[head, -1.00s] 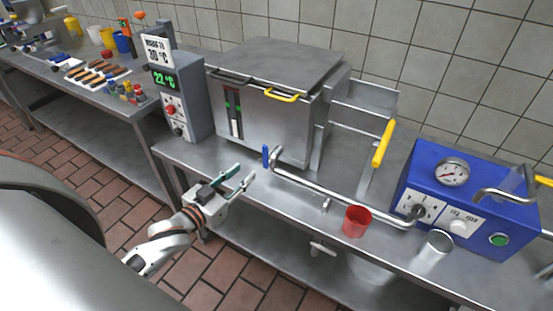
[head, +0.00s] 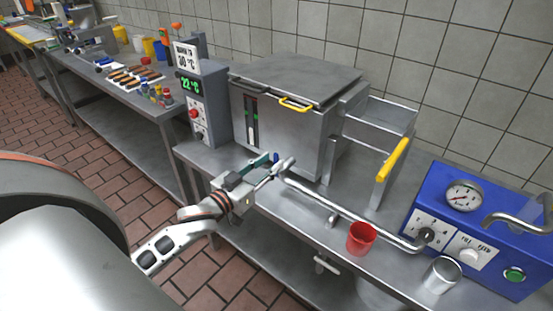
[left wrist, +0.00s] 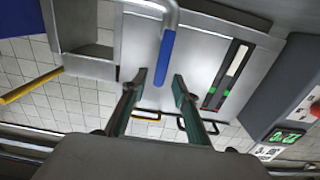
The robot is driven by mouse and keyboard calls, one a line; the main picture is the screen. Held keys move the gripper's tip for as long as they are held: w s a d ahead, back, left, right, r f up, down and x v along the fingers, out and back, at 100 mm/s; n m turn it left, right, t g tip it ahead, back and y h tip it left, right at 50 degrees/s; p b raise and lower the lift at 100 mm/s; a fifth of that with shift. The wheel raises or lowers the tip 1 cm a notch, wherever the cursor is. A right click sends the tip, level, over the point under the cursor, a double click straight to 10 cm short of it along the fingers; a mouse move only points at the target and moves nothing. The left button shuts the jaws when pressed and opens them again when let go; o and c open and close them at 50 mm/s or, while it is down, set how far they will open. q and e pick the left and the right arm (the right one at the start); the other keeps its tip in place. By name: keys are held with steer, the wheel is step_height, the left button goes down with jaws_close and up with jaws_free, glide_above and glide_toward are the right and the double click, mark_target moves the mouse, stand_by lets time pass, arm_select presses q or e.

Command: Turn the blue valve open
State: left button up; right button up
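The blue valve handle (head: 275,157) is a short blue lever at the left end of a bent metal pipe (head: 330,212) on the steel counter. In the head view it is partly hidden by my left gripper (head: 272,166). My left gripper is open, with its fingers close around the handle's place. In the left wrist view the blue handle (left wrist: 166,58) hangs from the grey pipe, its tip between the two spread fingertips of my left gripper (left wrist: 159,77). I cannot tell whether they touch it. My right gripper is not in view.
A steel boxy cooker (head: 285,120) with a yellow handle stands behind the handle. A grey control box (head: 205,105) reading 22 °C is to the left. A red cup (head: 361,239), a metal cup (head: 441,275) and a blue gauge box (head: 470,225) are on the right.

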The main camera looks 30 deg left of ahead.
mark_target(275, 159)
arm_select(q)
steer(key=shift+w+d, duration=0.15)
steer(key=shift+w, duration=1.55)
jaws_close()
